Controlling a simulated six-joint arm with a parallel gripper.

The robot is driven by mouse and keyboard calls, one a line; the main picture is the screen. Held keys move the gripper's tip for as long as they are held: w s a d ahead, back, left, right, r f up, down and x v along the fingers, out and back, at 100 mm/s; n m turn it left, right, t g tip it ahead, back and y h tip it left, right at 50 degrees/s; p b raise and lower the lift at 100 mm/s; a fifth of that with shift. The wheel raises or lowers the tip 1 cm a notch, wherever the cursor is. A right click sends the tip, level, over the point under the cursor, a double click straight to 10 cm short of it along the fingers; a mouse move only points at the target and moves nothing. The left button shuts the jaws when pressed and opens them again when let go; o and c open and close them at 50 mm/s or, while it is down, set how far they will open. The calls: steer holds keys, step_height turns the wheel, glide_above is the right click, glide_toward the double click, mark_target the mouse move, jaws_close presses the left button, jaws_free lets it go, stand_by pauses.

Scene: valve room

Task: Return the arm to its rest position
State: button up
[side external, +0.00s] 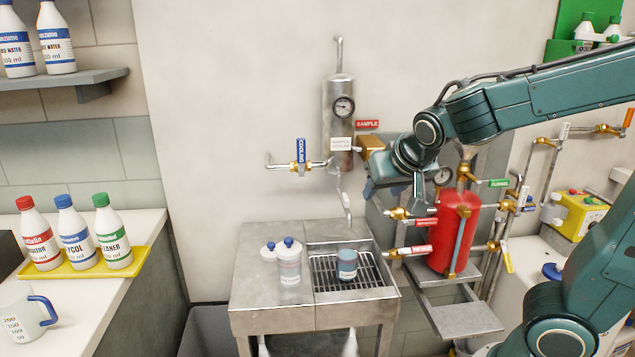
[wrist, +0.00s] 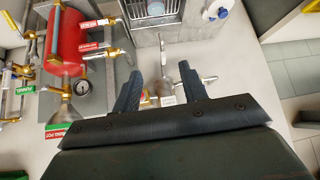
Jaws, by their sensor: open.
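My gripper shows at the end of the teal arm in the side view, in front of the wall between the steel sample cooler (side external: 339,110) and the red pot (side external: 455,232). In the wrist view its two dark fingers (wrist: 162,90) stand apart with nothing between them. The red pot also shows at the upper left of the wrist view (wrist: 65,40). My arm reaches in from the right, with its elbow bent and the gripper held above the level of the sink. The fingertips are hard to make out in the side view.
Valves and pipes surround the red pot. A yellow tray (side external: 85,262) with several bottles stands at left. A yellow box (side external: 580,215) is at right, near my arm.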

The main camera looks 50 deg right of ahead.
steer(key=s+a+n+g+y, duration=0.1)
steer(key=s+a+n+y, duration=0.3)
steer(key=s, duration=1)
steer(key=a+n, duration=0.3)
steer(key=shift+a+r+y, duration=0.15)
steer(key=shift+a+y, duration=0.05)
steer(key=shift+y, duration=0.1)
steer(key=shift+w, duration=0.1)
